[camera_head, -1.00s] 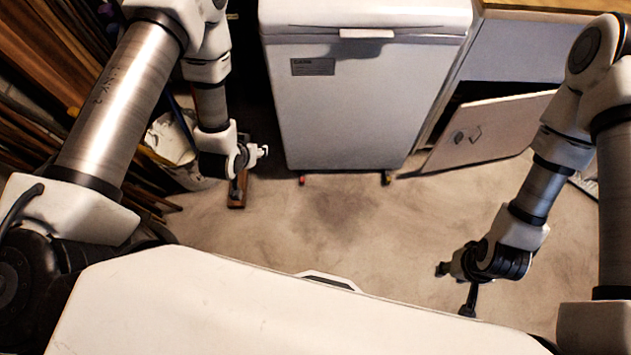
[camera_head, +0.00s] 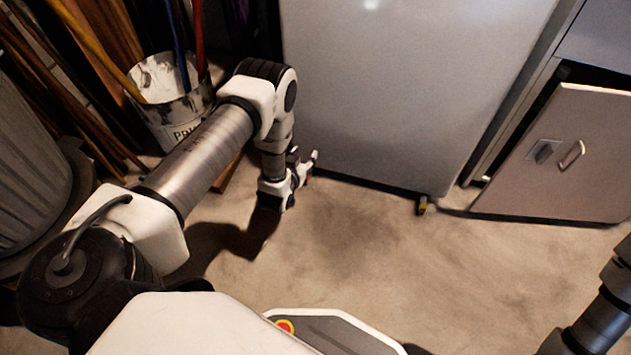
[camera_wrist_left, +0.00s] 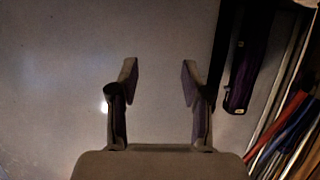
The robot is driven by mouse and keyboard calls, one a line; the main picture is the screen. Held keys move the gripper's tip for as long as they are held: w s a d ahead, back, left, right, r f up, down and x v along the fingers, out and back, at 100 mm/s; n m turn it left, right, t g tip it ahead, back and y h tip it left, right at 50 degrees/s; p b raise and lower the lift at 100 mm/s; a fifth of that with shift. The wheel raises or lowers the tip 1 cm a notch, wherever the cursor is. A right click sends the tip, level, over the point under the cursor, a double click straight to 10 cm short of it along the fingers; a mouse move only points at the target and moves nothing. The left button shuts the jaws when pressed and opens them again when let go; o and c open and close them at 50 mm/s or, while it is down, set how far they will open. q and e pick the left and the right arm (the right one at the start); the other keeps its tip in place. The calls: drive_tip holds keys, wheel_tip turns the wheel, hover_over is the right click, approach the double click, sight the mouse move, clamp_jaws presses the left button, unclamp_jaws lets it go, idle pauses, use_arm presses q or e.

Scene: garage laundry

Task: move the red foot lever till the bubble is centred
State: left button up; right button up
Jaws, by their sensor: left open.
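The white chest appliance (camera_head: 390,90) stands on the floor, with its front filling much of the left wrist view (camera_wrist_left: 60,60). A small red bit (camera_head: 308,174), seemingly the red foot lever, shows at its lower left corner, mostly hidden behind my left gripper (camera_head: 306,164). My left gripper is low by that corner; I cannot tell whether it touches the lever. In the left wrist view its two fingers (camera_wrist_left: 159,75) are apart with nothing between them. No bubble shows. My right gripper is out of view.
A paint-marked bucket (camera_head: 165,105) with poles stands left of my left arm. A ribbed grey bin (camera_head: 30,185) is at far left. A cabinet door (camera_head: 560,155) hangs open at right. The concrete floor (camera_head: 350,250) in front of the appliance is clear.

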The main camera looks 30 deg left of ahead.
use_arm(q)
drive_tip(key=f+b, duration=0.3)
drive_tip(key=f, duration=0.2)
drive_tip(key=s+f+b, duration=0.1)
drive_tip(key=f+b, duration=0.1)
drive_tip(key=f, duration=0.3)
drive_tip(key=s+a+f+b, duration=0.1)
drive_tip(key=f+b, duration=0.2)
drive_tip(key=f, duration=0.2)
drive_tip(key=shift+s+f+b, duration=0.2)
drive_tip(key=shift+f+b, duration=0.05)
drive_tip(key=shift+b, duration=0.1)
drive_tip(key=b+x, duration=0.5)
drive_tip(key=x, duration=0.2)
drive_tip(key=shift+f, duration=0.15)
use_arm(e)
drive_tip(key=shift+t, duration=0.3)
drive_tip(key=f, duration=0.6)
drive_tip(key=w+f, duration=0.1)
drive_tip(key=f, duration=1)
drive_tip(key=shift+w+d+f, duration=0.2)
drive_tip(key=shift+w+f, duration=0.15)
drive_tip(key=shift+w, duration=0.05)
use_arm(q)
drive_tip(key=shift+w+a, duration=0.1)
drive_tip(key=shift+w, duration=0.15)
drive_tip(key=shift+g, duration=0.3)
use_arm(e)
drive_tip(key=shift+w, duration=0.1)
